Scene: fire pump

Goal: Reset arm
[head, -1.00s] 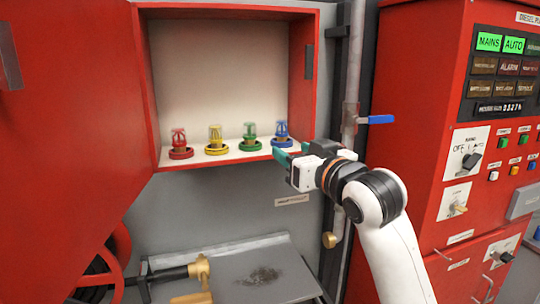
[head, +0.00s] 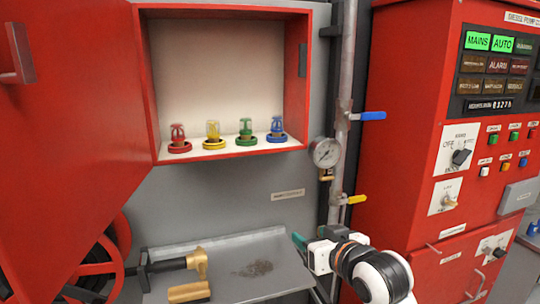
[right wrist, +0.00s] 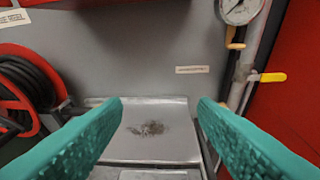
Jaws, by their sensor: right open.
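My right gripper (head: 303,252) is in the lower middle of the head view, over the right end of the grey metal shelf (head: 225,248). In the right wrist view its two green fingers (right wrist: 160,115) stand wide apart with nothing between them. My right arm (head: 375,275) comes in from the bottom right. My left gripper is in neither view.
An open red cabinet (head: 308,90) holds red, yellow, green and blue sprinkler heads (head: 213,135). A gauge (head: 324,152) and a pipe (head: 345,95) with blue (head: 370,116) and yellow (head: 356,199) levers stand beside the red control panel (head: 410,130). A brass nozzle (head: 197,263) is on the shelf.

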